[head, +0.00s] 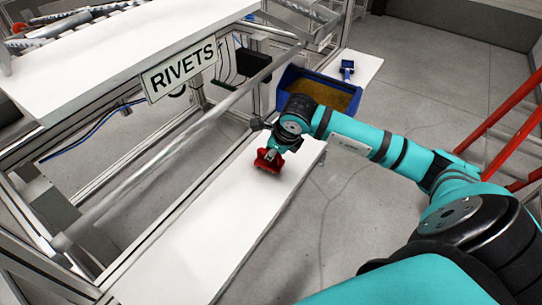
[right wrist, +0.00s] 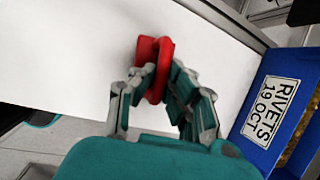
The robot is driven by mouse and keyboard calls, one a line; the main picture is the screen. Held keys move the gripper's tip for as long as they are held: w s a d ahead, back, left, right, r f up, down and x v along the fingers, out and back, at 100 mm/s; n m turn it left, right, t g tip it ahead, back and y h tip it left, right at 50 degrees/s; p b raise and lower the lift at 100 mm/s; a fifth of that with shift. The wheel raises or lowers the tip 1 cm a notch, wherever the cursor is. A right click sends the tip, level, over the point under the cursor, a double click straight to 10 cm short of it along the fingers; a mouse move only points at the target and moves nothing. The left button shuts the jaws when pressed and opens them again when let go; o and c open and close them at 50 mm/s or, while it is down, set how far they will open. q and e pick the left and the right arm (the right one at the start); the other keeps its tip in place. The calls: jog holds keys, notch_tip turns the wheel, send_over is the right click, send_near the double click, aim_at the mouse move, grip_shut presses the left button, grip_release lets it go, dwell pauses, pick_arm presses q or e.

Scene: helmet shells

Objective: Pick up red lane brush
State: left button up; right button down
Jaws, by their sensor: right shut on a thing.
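The red lane brush (head: 268,162) is at the end of my right arm, over the low white shelf. In the right wrist view the red brush (right wrist: 145,52) sits between the fingertips, with the white surface behind it. My right gripper (head: 272,154) is shut on it; its fingers (right wrist: 155,88) press the red part from both sides and hide some of it. I cannot tell whether the brush still touches the shelf. My left gripper is not in view.
A blue bin (head: 285,82) of brownish rivets stands beyond the gripper; its label shows in the wrist view (right wrist: 272,108). A small blue-and-black item (head: 347,67) lies on white board behind. A metal-framed RIVETS workbench (head: 130,45) stands left, red rails (head: 500,115) right. The near shelf (head: 200,235) is clear.

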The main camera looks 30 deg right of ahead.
jog(key=shift+r, duration=0.15)
jog(key=shift+r+b, duration=0.6)
jog(key=shift+r, duration=0.05)
jog(key=shift+b+v, duration=0.65)
jog(key=shift+v, duration=0.2)
jog(key=s+d+r+b, duration=0.1)
jog(key=s+d+b, duration=0.2)
jog(key=s, duration=0.4)
jog(key=s+d+r+b, duration=0.1)
jog(key=s+d+b, duration=0.1)
jog(key=s+b, duration=0.2)
jog(key=s, duration=0.3)
jog(key=shift+d, duration=0.4)
jog(key=shift+s, duration=0.1)
